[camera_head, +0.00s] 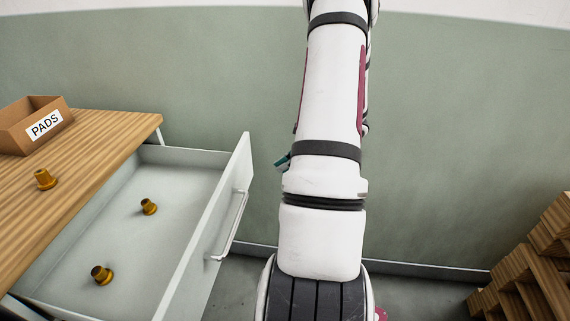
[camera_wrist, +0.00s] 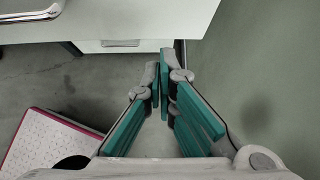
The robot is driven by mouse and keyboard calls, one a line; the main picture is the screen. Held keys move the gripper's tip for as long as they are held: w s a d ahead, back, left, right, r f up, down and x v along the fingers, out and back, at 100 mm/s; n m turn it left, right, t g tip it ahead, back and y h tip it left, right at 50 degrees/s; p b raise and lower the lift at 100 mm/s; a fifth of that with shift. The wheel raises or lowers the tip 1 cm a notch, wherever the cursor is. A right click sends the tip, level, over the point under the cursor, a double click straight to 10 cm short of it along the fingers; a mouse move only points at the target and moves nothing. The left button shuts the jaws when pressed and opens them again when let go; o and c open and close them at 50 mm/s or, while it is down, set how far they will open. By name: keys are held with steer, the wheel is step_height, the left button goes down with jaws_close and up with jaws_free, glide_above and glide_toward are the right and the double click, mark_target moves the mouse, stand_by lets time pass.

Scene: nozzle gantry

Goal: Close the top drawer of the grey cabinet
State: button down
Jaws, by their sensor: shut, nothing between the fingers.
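The top drawer (camera_head: 125,221) stands pulled out from under the wooden top of the cabinet in the head view. Two brass nozzles lie inside it, one (camera_head: 149,207) towards the back and one (camera_head: 102,274) towards the front. The drawer front has a silver bar handle (camera_head: 230,226), and part of that handle (camera_wrist: 32,14) shows at the top left of the wrist view. My gripper (camera_wrist: 160,68) is shut and empty, its fingertips near the lower edge of the drawer front (camera_wrist: 140,18). In the head view my arm hides most of the gripper.
A cardboard box (camera_head: 38,124) marked PADS and a third brass nozzle (camera_head: 45,179) stand on the wooden top (camera_head: 95,153). Stacked wooden pallets (camera_head: 530,270) are at the right. A red-edged pale board (camera_wrist: 48,142) lies at the lower left of the wrist view. A green wall (camera_head: 450,130) is behind.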

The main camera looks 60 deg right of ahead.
steer(key=shift+w+a+f, duration=0.5)
steer(key=shift+w+f, duration=0.2)
steer(key=shift+w, duration=0.65)
steer(key=shift+w+a+f, duration=0.5)
steer(key=shift+w+f, duration=0.15)
steer(key=shift+w, duration=0.65)
steer(key=shift+w+a+f, duration=0.5)
steer(key=shift+w+f, duration=0.2)
steer(key=shift+w, duration=0.65)
steer(key=w+a+b, duration=0.2)
steer(key=w+a, duration=0.1)
steer(key=w, duration=0.6)
steer(key=w+a+b, duration=0.2)
steer(key=w+a, duration=0.2)
steer(key=w, duration=0.6)
steer(key=w+a+b, duration=0.2)
steer(key=w+a, duration=0.1)
steer(key=w, duration=0.6)
steer(key=shift+w+a+b, duration=0.25)
steer(key=shift+w+b, duration=0.1)
steer(key=shift+w, duration=0.05)
steer(key=shift+w+a, duration=0.1)
steer(key=shift+w, duration=0.1)
steer(key=shift+r, duration=0.1)
